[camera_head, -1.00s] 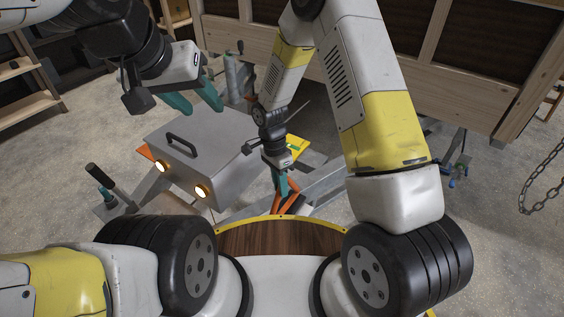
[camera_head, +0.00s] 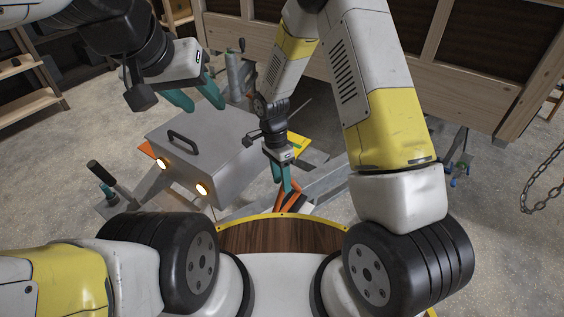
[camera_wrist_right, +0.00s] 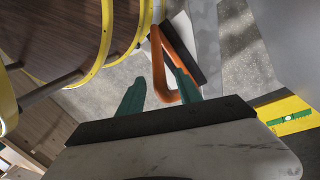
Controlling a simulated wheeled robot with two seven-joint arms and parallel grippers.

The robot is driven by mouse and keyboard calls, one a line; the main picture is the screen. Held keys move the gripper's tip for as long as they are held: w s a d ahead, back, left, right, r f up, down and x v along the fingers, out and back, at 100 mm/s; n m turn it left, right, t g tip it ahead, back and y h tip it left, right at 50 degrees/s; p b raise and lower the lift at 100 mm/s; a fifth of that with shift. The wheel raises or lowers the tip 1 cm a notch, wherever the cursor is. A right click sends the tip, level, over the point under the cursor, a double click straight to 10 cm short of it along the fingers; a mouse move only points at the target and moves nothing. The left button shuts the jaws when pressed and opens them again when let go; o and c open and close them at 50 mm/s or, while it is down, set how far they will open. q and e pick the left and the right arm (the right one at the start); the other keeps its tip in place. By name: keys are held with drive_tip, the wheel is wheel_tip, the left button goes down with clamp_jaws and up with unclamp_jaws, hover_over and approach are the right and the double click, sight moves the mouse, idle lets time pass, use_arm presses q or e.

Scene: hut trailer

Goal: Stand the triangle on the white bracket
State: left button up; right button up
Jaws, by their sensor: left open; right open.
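The orange triangle (camera_head: 281,197) stands at the near end of the metal trailer frame, just below my right gripper (camera_head: 284,185). In the right wrist view the triangle (camera_wrist_right: 166,68) is an open orange loop between and beside the teal fingers. The fingers of the right gripper (camera_wrist_right: 162,88) are apart, and the right finger overlaps the loop; I cannot tell whether it touches. A white piece with a dark face, seemingly the white bracket (camera_wrist_right: 184,32), is right behind the triangle. My left gripper (camera_head: 196,101) is open and empty above the grey box.
A grey box (camera_head: 205,165) with a handle and two lit lamps sits left of my right gripper. A yellow plate with a green level (camera_wrist_right: 290,117) is at the right in the wrist view. A jack handle (camera_head: 100,175) sticks up at left. A wooden hut wall stands behind.

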wheel_tip(320, 180, up, 18)
drive_tip(key=w+d+n+t+y, duration=0.1)
drive_tip(key=w+d+n, duration=0.1)
drive_tip(key=s+d+r+n+t+y, duration=0.1)
drive_tip(key=s+d+r+n+t, duration=0.2)
drive_tip(key=r, duration=0.6)
drive_tip(key=s+d+r+n+t+y, duration=0.1)
drive_tip(key=s+d+r+n+t, duration=0.3)
drive_tip(key=s+d+r+n, duration=0.3)
drive_tip(key=shift+s+d+r+t+y, duration=0.3)
drive_tip(key=shift+s+d+r, duration=0.8)
drive_tip(key=shift+s, duration=1.7)
drive_tip(key=shift+d+f, duration=0.1)
